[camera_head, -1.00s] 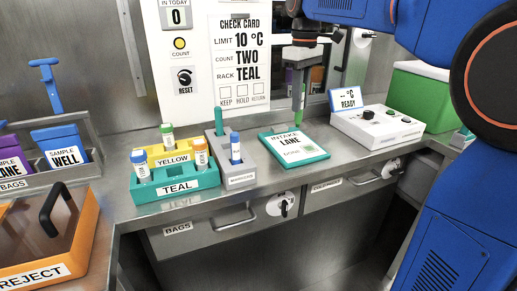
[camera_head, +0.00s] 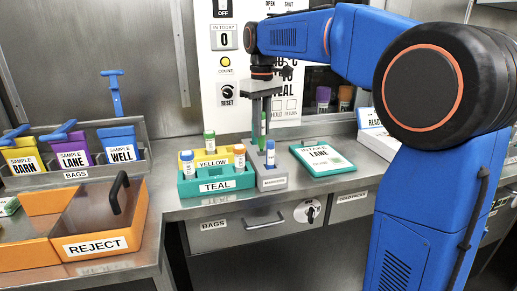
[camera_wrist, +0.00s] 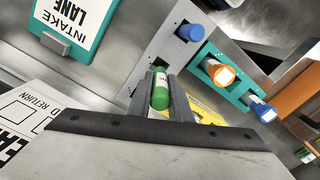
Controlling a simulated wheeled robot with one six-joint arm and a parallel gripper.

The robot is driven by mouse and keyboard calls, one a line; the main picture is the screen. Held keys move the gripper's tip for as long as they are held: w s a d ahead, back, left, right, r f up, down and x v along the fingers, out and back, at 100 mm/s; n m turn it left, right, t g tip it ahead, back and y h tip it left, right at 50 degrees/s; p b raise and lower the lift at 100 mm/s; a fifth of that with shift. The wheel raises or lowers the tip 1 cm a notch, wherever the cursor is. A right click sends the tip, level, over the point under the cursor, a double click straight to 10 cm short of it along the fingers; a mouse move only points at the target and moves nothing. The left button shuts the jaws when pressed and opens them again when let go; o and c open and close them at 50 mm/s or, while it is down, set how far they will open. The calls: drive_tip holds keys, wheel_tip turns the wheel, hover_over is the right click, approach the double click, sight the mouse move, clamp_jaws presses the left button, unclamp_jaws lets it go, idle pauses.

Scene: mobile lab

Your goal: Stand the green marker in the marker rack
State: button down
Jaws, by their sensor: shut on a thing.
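The green marker (camera_head: 263,124) is upright between the fingers of my gripper (camera_head: 263,112), which is shut on it. In the wrist view the green marker (camera_wrist: 160,88) shows a green end and a pale label between the two fingers (camera_wrist: 162,95). The grey marker rack (camera_head: 271,182) is directly below my gripper, right of the teal tray. A blue marker (camera_head: 270,153) stands in its front part; its blue end also shows in the wrist view (camera_wrist: 190,32). The green marker's lower end is hidden, so I cannot tell whether it is inside a slot.
The teal tray (camera_head: 216,186) and yellow tray (camera_head: 211,163) hold small capped tubes, close left of the rack. The intake lane board (camera_head: 322,158) lies to the right. An orange reject bin (camera_head: 95,243) is at front left. The counter's front edge is close.

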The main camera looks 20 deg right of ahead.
sight(262, 147)
drive_tip(key=shift+d+f, duration=0.1)
drive_tip(key=shift+f, duration=2.7)
drive_tip(key=shift+f, duration=0.1)
drive_tip(key=c, duration=1.6)
unclamp_jaws()
wheel_tip(262, 147, up, 12)
drive_tip(key=shift+r, duration=0.1)
drive_tip(key=s+d+f+m+t, duration=0.15)
drive_tip(key=s+f, duration=0.25)
drive_tip(key=s, duration=0.5)
drive_tip(key=s+d+f+m+t, duration=0.1)
drive_tip(key=s+d+f, duration=0.3)
drive_tip(key=s, duration=0.5)
drive_tip(key=s+f+m, duration=0.1)
drive_tip(key=s+f, duration=0.4)
drive_tip(key=s+d+f+m+t, duration=0.1)
drive_tip(key=s+f, duration=0.4)
drive_tip(key=f, duration=0.1)
drive_tip(key=s+f+m+t, duration=0.1)
drive_tip(key=s+f, duration=0.4)
drive_tip(key=f, duration=0.1)
drive_tip(key=shift+s+d+f, duration=0.2)
drive_tip(key=shift+f, duration=0.05)
